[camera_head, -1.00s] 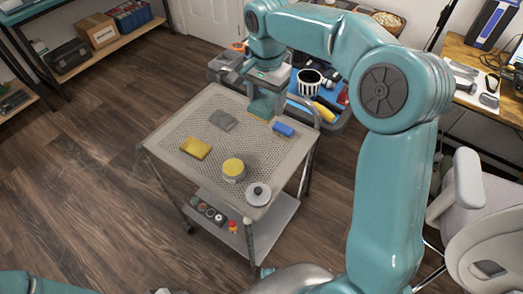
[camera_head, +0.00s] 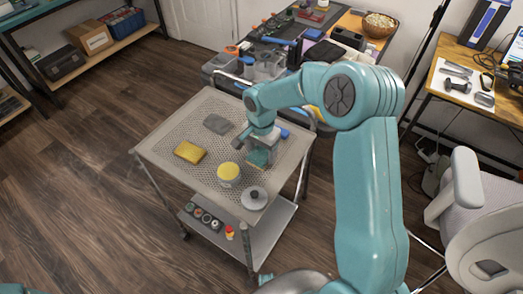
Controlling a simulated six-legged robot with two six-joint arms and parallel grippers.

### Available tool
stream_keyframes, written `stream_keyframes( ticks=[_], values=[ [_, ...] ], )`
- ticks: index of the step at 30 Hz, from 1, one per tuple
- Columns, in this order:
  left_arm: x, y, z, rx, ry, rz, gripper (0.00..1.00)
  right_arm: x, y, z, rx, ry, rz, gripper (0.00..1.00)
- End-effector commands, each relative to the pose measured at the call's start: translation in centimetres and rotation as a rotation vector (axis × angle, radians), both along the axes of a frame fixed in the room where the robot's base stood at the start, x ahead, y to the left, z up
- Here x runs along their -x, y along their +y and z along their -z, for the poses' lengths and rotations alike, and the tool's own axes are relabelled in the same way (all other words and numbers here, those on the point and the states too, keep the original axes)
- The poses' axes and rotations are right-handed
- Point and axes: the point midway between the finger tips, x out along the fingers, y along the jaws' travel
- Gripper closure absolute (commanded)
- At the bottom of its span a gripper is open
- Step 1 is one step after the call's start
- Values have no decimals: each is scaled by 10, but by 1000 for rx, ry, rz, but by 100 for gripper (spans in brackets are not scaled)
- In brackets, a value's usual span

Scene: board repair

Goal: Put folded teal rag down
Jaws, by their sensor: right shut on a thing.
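My right gripper (camera_head: 258,150) reaches down over the right part of the perforated cart top (camera_head: 173,143). It is shut on the folded teal rag (camera_head: 259,158), which shows just below the jaws. I cannot tell whether the rag touches the cart top. Of my left arm only a small teal part shows at the bottom left; its gripper is out of view.
On the cart top are a yellow sponge (camera_head: 190,152), a grey block (camera_head: 217,124), a yellow-lidded tub (camera_head: 229,174) and a round silver-lidded container (camera_head: 254,197). A blue item is partly hidden behind my gripper. The cart's left front corner is clear.

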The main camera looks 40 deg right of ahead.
Motion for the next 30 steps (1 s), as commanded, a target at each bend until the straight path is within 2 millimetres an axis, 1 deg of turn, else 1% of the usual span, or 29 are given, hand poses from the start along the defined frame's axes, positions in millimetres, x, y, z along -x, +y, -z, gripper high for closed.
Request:
stream_keyframes(
  ticks=[7, 11, 12, 13, 14, 22, 25, 28, 30],
  values=[
    [0, 0, 0, 0, 0, 0, 57, 0, 0, 1, 0, 0, 0, 56],
    [0, 0, 5, 0, 0, 0, 57, 0, 0, 6, 0, 0, 0, 56],
    [0, 0, 3, 0, 0, 0, 57, 0, 0, 4, 0, 0, 0, 22],
    [0, 0, 3, 0, 0, 0, 57, 0, 0, 4, 0, 0, 0, 12],
    [0, 0, 3, 0, 0, 0, 57, 0, 0, 4, 0, 0, 0, 6],
    [0, 0, 2, 0, 0, 0, 57, 0, 0, 3, 0, 0, 0, 6],
    [0, 0, -2, 0, 0, 0, 57, 0, 0, -3, 1, -1, 0, 6],
    [0, 0, -1, 0, 0, 0, 57, -1, 0, -19, 1, -4, 0, 6],
    [0, 0, -2, 0, 0, 0, 57, -1, 0, -35, 1, -6, -1, 6]
  ],
)
